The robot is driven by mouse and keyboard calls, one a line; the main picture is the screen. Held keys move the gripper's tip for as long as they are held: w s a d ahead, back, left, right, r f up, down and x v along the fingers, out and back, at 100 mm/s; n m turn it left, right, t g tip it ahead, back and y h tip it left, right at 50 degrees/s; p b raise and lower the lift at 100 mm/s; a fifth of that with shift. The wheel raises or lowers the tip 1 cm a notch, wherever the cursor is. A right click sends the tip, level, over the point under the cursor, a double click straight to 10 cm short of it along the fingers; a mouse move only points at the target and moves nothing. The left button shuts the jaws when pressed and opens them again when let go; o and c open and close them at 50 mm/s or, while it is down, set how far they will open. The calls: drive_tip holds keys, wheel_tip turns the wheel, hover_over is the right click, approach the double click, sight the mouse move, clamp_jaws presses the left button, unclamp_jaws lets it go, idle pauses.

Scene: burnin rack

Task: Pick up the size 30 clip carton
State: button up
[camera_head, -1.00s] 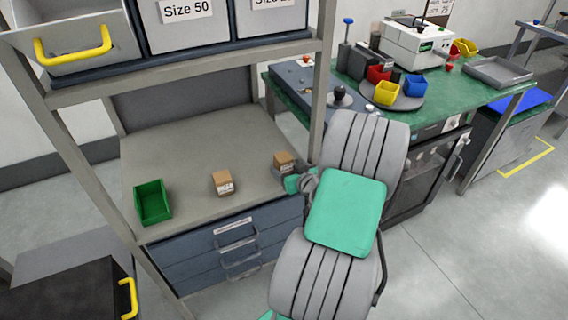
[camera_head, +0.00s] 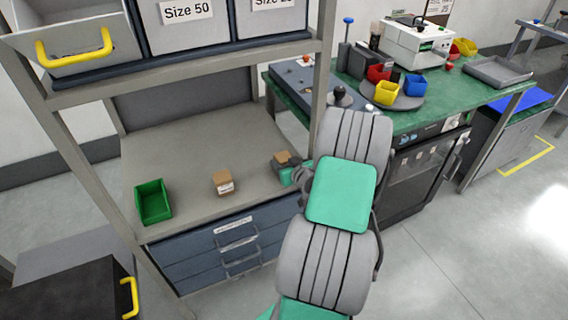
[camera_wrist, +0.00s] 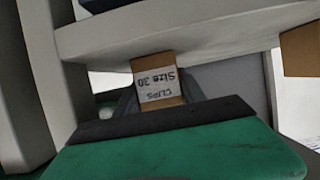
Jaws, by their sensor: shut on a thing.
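The size 30 clip carton (camera_wrist: 158,80) is a small brown box with a white label reading "CLIPS Size 30", upside down in the wrist view. In the head view the carton (camera_head: 282,157) is at the right end of the rack's worktop, partly hidden by my gripper. My gripper (camera_head: 288,168) is shut on it. I cannot tell whether the carton is clear of the worktop.
A second brown carton (camera_head: 223,182) sits mid-worktop (camera_head: 190,150), left of my gripper. A green bin (camera_head: 153,203) stands at the left. A rack post (camera_head: 323,70) rises close by my gripper, and a shelf with bins (camera_head: 190,60) hangs above.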

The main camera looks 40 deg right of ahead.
drive_tip(key=c, duration=0.7)
drive_tip(key=shift+o, duration=0.2)
